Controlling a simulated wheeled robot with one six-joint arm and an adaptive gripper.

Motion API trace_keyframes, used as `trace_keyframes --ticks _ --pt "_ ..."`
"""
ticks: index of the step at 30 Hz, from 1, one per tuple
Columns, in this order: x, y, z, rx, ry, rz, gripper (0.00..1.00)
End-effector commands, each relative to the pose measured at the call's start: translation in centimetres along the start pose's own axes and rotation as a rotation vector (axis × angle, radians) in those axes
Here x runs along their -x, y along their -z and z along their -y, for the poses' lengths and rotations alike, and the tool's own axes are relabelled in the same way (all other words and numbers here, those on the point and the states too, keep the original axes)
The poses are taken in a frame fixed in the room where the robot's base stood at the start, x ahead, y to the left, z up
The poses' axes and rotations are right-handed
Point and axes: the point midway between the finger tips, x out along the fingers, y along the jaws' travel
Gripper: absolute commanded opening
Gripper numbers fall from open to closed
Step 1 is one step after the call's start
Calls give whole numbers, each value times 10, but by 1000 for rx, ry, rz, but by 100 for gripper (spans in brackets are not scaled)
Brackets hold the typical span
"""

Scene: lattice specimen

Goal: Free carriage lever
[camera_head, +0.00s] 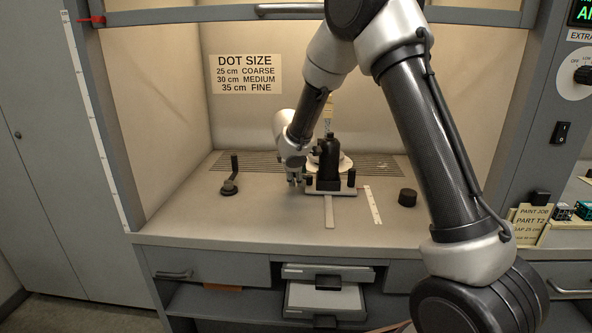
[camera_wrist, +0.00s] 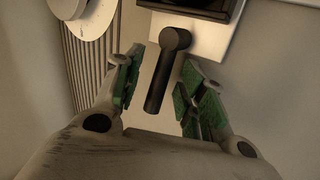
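The carriage (camera_head: 329,168) is a dark upright block on a light plate inside the booth in the head view. In the wrist view a black lever with a round knob end (camera_wrist: 165,75) lies beside the plate (camera_wrist: 205,38). My gripper (camera_wrist: 162,88) is open, with its green-padded fingers on either side of the lever. Gaps show between the lever and both pads, and I cannot tell the depth. In the head view my gripper (camera_head: 296,182) is just left of the carriage, and the lever is hard to make out there.
A black crank-like handle (camera_head: 230,178) stands at left on the booth floor. A black cylinder (camera_head: 407,197) and a white ruler strip (camera_head: 372,205) lie to the right. A pale round disc (camera_head: 345,163) is behind the carriage. The front left floor is clear.

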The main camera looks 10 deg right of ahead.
Motion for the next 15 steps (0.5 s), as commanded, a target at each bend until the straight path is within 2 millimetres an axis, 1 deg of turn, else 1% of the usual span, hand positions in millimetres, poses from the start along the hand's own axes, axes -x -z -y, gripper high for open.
trace_keyframes --ticks 3,11,15 --pt "-7 0 0 0 1 0 40" --pt "-8 0 0 -1 1 0 40" --pt "-8 0 0 -1 0 0 14"
